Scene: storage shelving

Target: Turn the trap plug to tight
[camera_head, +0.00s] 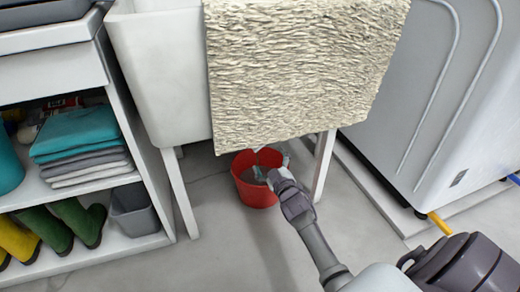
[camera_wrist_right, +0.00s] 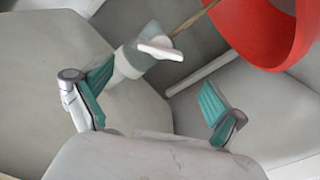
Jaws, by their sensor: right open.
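In the right wrist view a whitish plug (camera_wrist_right: 160,48) with a flat wing-like grip sits on the end of a short pale fitting (camera_wrist_right: 128,64). I take it for the trap plug; I cannot tell how tight it is. My right gripper (camera_wrist_right: 155,80) is open, its two teal-padded fingers apart with nothing between them. The plug is ahead of the fingers, and no contact shows. In the head view my right gripper (camera_head: 272,177) is at the red bucket (camera_head: 256,195), below the sink. The plug cannot be made out there. My left gripper is not in view.
A thick cream towel (camera_head: 300,65) hangs over the front of the white sink (camera_head: 160,70). Slim white legs (camera_head: 324,165) stand near my right arm. A shelf unit (camera_head: 120,250) is at left, a white appliance (camera_head: 425,100) at right. The floor in front is clear.

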